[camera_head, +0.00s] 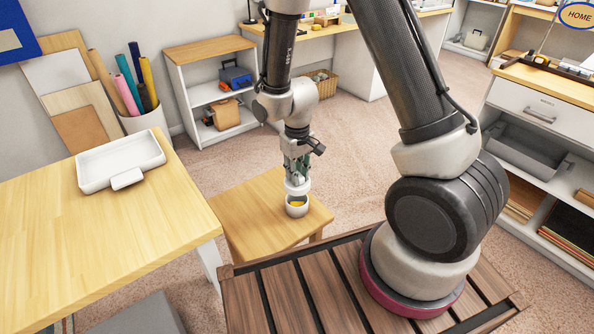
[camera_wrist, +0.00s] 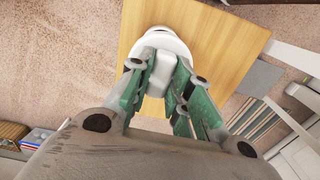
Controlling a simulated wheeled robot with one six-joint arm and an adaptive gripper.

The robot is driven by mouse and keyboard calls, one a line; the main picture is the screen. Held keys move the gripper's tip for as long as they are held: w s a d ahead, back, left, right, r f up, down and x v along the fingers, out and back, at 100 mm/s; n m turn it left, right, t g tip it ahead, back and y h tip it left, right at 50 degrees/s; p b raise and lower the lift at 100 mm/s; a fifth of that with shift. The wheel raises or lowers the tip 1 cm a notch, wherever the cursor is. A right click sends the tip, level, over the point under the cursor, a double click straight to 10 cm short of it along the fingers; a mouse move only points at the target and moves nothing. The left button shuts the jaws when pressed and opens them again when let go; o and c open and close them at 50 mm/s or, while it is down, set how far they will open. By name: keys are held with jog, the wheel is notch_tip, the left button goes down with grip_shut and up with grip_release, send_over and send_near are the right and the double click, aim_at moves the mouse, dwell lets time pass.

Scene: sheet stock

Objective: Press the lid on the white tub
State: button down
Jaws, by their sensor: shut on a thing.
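My gripper (camera_head: 297,178) is above the tub, pointing down, and is shut on the white lid (camera_head: 297,188). In the wrist view, my gripper's green fingers (camera_wrist: 164,68) close on the lid's white block-like grip, with the round lid (camera_wrist: 177,44) beyond. The tub is mostly hidden there.
The small wooden table (camera_head: 245,207) is otherwise clear around the tub. A larger wooden table (camera_head: 90,250) at the left carries a white tray (camera_head: 120,160). Shelves (camera_head: 200,85) stand behind, and a drawer unit (camera_head: 535,110) stands at the right.

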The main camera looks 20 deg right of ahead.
jog(key=shift+f, duration=2.95)
jog(key=shift+f, duration=0.2)
jog(key=c, duration=1.2)
grip_release()
jog(key=shift+c, duration=0.2)
jog(key=o, duration=0.5)
jog(key=shift+r, duration=0.1)
jog(key=shift+r, duration=3.45)
jog(key=shift+s, duration=0.1)
